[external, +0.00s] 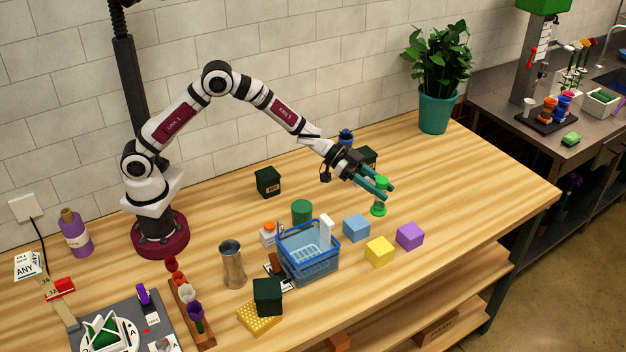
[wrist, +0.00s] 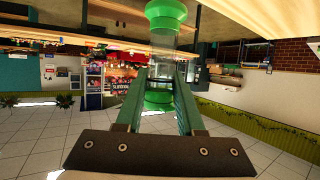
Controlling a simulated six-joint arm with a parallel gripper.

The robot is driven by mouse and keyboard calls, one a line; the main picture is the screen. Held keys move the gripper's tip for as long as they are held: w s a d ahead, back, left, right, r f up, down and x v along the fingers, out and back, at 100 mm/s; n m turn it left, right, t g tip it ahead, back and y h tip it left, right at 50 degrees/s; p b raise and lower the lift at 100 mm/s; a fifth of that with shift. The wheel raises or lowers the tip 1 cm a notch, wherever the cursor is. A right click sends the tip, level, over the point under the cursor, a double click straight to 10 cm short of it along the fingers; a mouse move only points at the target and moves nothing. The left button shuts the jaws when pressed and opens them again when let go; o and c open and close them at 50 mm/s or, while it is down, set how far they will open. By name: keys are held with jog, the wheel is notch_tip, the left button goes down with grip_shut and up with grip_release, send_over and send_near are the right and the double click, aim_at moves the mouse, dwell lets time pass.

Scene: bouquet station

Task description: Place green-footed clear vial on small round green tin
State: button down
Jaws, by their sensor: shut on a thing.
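The clear vial (external: 379,198) has green at its foot and top. It stands upright between the teal fingers of my gripper (external: 387,190), which is shut on it. In the wrist view the vial (wrist: 162,42) shows between the two fingers (wrist: 160,95), its green ends and clear middle visible. I cannot tell whether its foot touches the table. The small round green tin (external: 302,213) stands on the table to the left of my gripper, behind the blue basket. Nothing is seen on its top. The tin is not seen in the wrist view.
A blue basket (external: 309,263) stands just in front of the tin. Blue (external: 356,228), yellow (external: 379,252) and purple (external: 410,236) cubes lie in front of my gripper. A dark box (external: 268,182) stands behind the tin. The table's right side is clear up to the potted plant (external: 436,110).

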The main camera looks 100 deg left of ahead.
notch_tip(320, 180, up, 10)
jog(key=shift+r, duration=0.25)
jog(key=s+d+m+g+h, duration=0.15)
jog(key=s+d, duration=0.25)
jog(key=s, duration=0.8)
jog(key=s+d+m+g+h, duration=0.1)
jog(key=s+d+m+h, duration=0.2)
jog(key=s, duration=0.8)
jog(key=shift+t, duration=0.25)
jog(key=shift+w+a+f, duration=0.15)
jog(key=shift+a+f, duration=1.75)
jog(key=shift+f, duration=0.85)
jog(key=shift+w+a+f, duration=0.2)
jog(key=shift+a+f, duration=1.7)
jog(key=shift+f, duration=0.9)
jog(key=shift+w+a+f, duration=0.15)
jog(key=shift+a+f, duration=1.75)
jog(key=shift+f, duration=0.85)
jog(key=shift+f, duration=0.1)
